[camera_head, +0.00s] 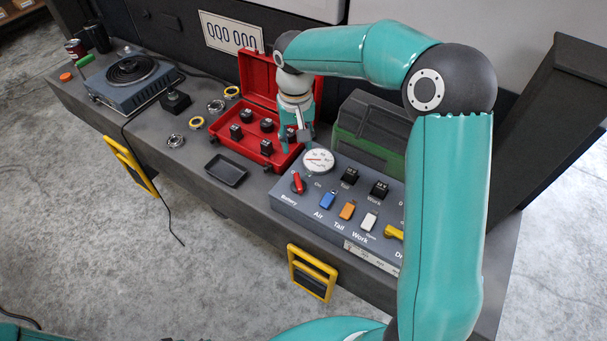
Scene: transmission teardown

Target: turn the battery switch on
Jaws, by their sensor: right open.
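The battery switch (297,184) is a small red handle at the left end of the grey control panel (283,200), above the printed word "Battery". My right gripper (303,136) points down over the right side of the red case, above and behind the switch and apart from it. It is open, and I see nothing held in it. The arm reaches over from the right and hides the panel's right end. A round white gauge (318,161) sits on the panel behind the switch. My left gripper is out of view.
The panel also has blue (328,199), orange (347,210) and white (368,221) switches. An open red case (246,150) with several black-topped pieces stands behind left. A black tray (225,171) lies beside it. A green-and-black case (370,132) stands behind the panel.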

